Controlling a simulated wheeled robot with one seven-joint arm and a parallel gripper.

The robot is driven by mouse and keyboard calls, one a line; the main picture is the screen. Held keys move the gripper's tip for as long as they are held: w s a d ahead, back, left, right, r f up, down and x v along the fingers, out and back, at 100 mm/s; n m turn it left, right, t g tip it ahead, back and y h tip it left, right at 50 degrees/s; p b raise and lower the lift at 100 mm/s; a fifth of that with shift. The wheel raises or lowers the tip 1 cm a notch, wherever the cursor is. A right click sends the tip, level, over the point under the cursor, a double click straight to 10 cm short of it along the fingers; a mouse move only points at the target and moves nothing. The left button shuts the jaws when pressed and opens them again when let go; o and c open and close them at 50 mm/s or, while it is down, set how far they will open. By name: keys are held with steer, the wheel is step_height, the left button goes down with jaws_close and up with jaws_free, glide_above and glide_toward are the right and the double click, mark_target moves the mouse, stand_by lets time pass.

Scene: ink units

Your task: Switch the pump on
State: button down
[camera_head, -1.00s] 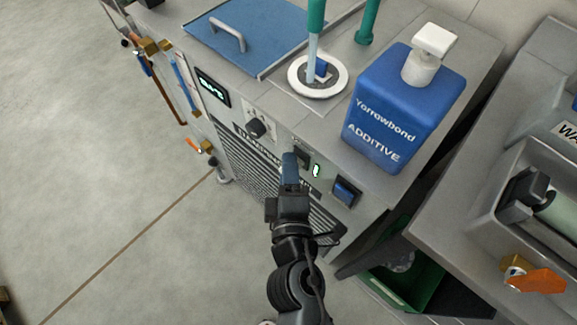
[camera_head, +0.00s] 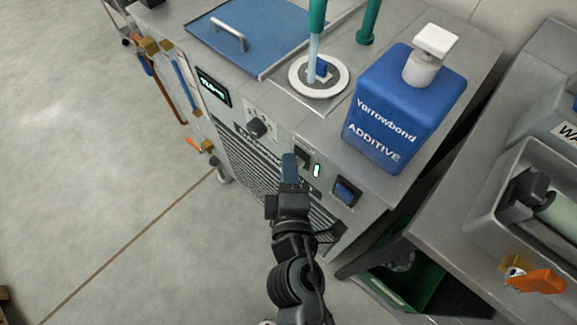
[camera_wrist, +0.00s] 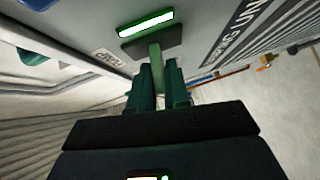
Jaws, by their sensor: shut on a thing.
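The pump switch is a small lever (camera_wrist: 156,66) on a dark base on the front panel of the grey machine. My gripper (camera_wrist: 160,88) is shut on the lever, with one finger on each side. A bar lamp (camera_wrist: 147,23) by the switch is lit bright green; it also shows in the head view (camera_head: 317,170). In the head view my gripper (camera_head: 290,165) reaches the panel, left of the lamp, and the switch's dark base (camera_head: 305,157) is partly hidden behind it.
A dark knob (camera_head: 258,127) and a small display (camera_head: 213,87) are left of my gripper. A blue-faced switch (camera_head: 346,191) is to its right. A blue additive jug (camera_head: 405,108) stands on the machine top above. Open floor lies at left.

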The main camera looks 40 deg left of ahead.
steer(key=r+p, duration=0.1)
steer(key=p, duration=0.2)
steer(key=shift+w+r+m+g+p, duration=0.1)
steer(key=shift+m+g+p, duration=0.35)
steer(key=shift+p, duration=0.8)
steer(key=p, duration=0.3)
steer(key=shift+r+g+h, duration=0.1)
steer(key=shift+g+h, duration=0.25)
steer(key=shift+h, duration=0.05)
steer(key=shift+m+p, duration=0.35)
steer(key=shift+p, duration=0.5)
steer(key=shift+f, duration=0.25)
steer(key=c, duration=1.2)
jaws_free()
steer(key=v, duration=0.7)
steer(key=shift+d+r+p, duration=0.2)
steer(key=shift+d+p, duration=0.1)
steer(key=shift+d, duration=0.1)
